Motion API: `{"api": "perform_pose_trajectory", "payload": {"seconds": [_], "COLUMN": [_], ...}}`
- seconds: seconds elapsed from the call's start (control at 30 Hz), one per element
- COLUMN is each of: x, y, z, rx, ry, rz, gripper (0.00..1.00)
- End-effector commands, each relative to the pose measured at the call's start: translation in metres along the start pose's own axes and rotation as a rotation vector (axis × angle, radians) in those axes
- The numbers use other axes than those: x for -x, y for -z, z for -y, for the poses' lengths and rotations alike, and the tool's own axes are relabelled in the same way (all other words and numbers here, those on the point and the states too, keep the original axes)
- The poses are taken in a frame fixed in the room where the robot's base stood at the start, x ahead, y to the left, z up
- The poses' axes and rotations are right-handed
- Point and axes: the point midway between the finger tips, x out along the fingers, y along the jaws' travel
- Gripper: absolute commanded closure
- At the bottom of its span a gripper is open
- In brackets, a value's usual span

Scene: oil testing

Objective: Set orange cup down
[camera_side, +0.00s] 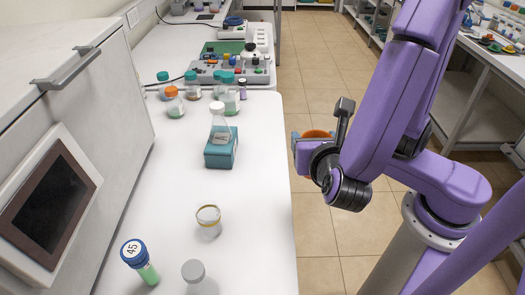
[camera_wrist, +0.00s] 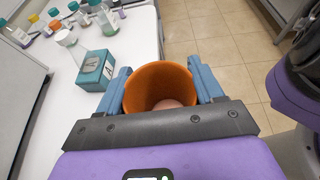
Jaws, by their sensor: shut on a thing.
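My gripper (camera_wrist: 160,88) is shut on the orange cup (camera_wrist: 160,72), with one blue finger on each side of it. In the wrist view the cup's mouth faces the camera and its inside shows. In the side view the cup (camera_side: 318,134) is mostly hidden behind my gripper (camera_side: 306,150). It is held in the air to the right of the white bench's (camera_side: 262,215) right edge, with tiled floor behind it.
A teal block (camera_side: 221,152) with a clear flask stands mid-bench. A gold-rimmed glass jar (camera_side: 208,218), a blue-capped bottle (camera_side: 140,262) and a grey-capped vial (camera_side: 193,271) stand nearer. Several bottles crowd the far part. The bench's right strip is clear.

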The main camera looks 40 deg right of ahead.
Motion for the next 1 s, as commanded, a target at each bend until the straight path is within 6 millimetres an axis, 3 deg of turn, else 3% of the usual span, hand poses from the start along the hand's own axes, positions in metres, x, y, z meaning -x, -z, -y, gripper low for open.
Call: {"api": "perform_pose_trajectory", "payload": {"seconds": [0.17,0.27,0.7,1.0], "x": [0.000,-0.004,-0.025,-0.026], "y": [-0.001,-0.002,-0.012,-0.014], "z": [-0.001,-0.011,-0.117,-0.159], "rx": [0.003,0.016,0.184,0.275], "ry": [-0.008,-0.040,-0.436,-0.652], "rz": [0.001,0.002,0.001,0.001], "gripper": [0.63,0.63,0.63,0.63]}}
